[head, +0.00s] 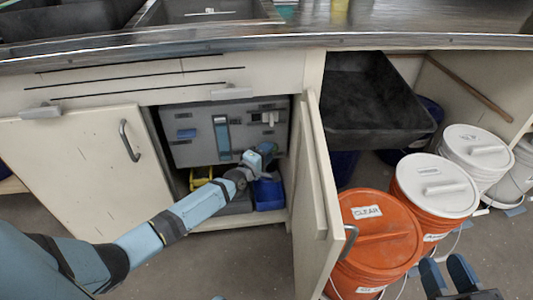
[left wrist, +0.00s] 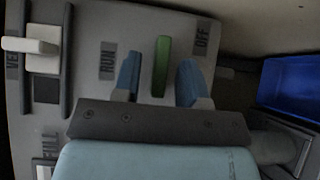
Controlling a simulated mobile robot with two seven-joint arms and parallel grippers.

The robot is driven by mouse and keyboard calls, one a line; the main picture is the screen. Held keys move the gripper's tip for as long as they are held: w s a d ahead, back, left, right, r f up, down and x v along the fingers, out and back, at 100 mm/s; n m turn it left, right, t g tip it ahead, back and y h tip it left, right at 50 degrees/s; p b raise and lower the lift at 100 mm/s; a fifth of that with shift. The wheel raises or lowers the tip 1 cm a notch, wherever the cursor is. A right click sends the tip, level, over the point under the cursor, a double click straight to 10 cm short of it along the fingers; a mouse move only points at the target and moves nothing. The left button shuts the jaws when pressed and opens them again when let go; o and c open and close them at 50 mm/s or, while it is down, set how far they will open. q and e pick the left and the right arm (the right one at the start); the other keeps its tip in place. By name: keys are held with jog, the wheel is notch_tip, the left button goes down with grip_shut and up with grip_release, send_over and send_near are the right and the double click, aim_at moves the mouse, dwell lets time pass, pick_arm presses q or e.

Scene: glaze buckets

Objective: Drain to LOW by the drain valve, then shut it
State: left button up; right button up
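A grey panel (head: 200,152) stands inside the open cabinet under the sink. My left gripper (head: 266,156) reaches in at its lower right. In the left wrist view my left gripper (left wrist: 160,76) is open, with one finger on each side of a green handle (left wrist: 161,66) and gaps beside it. The handle lies between the labels RUN (left wrist: 107,60) and OFF (left wrist: 202,38). A blue-framed upright strip (head: 222,136) is on the panel; its level and marks are too small to read. I cannot make out a drain label. My right gripper (head: 449,274) is open and empty.
A white lever (left wrist: 30,46) and a FILL label (left wrist: 49,141) are also on the panel. The open cabinet door (head: 315,190) stands right of my left arm. A blue bin (head: 268,194) sits below. Orange buckets (head: 378,245) and white buckets (head: 474,150) fill the right.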

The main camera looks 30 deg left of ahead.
pick_arm(q)
grip_shut()
pick_arm(e)
jog(key=shift+f, duration=0.1)
